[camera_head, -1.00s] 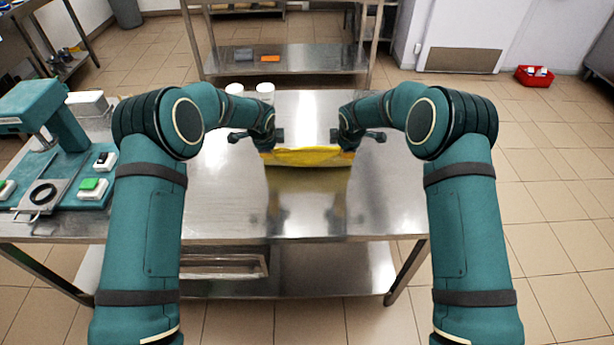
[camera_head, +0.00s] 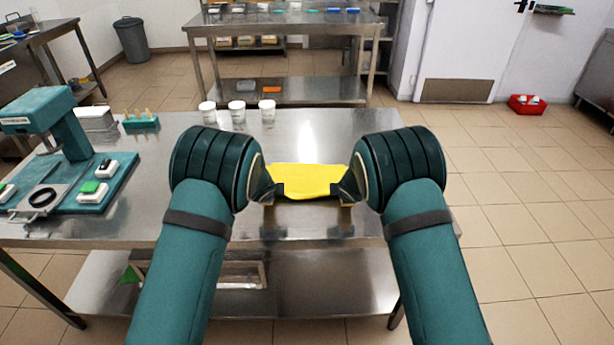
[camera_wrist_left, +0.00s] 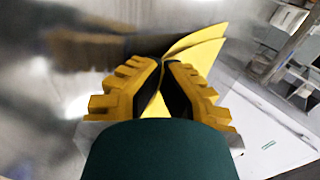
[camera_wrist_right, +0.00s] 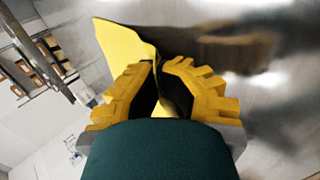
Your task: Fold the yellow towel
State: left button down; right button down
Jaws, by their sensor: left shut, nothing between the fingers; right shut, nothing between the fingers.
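The yellow towel (camera_head: 308,180) is on or just above the steel table, between my two grippers. Its broad face shows in the head view. My left gripper (camera_head: 272,192) is at the towel's left edge and my right gripper (camera_head: 345,191) at its right edge; both are partly hidden by my wrists. In the left wrist view the fingers (camera_wrist_left: 163,64) are shut, with layered towel (camera_wrist_left: 200,44) just beyond and behind them. In the right wrist view the fingers (camera_wrist_right: 158,64) are shut, with towel (camera_wrist_right: 120,42) beyond and behind. Whether the fingertips touch the cloth is unclear.
The steel table (camera_head: 300,135) is bare around the towel. Three white cups (camera_head: 237,111) stand at its back edge. A teal machine (camera_head: 60,135) with a base plate and buttons stands at the left, near a teal rack (camera_head: 141,122).

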pick_arm(q)
jog(key=c, duration=0.9)
grip_release()
pick_arm(e)
jog(key=c, duration=0.9)
grip_release()
pick_arm(q)
jog(key=shift+o, duration=0.2)
pick_arm(e)
jog(key=shift+o, duration=0.2)
pick_arm(q)
jog(key=shift+f, duration=0.1)
pick_arm(e)
jog(key=shift+f, duration=0.1)
jog(key=shift+s, duration=0.1)
pick_arm(q)
jog(key=w+v, duration=0.1)
jog(key=v, duration=1)
jog(key=shift+r, duration=0.35)
pick_arm(e)
jog(key=w+r+v, duration=0.1)
jog(key=v, duration=0.9)
jog(key=shift+s+r, duration=0.2)
jog(key=shift+s, duration=0.05)
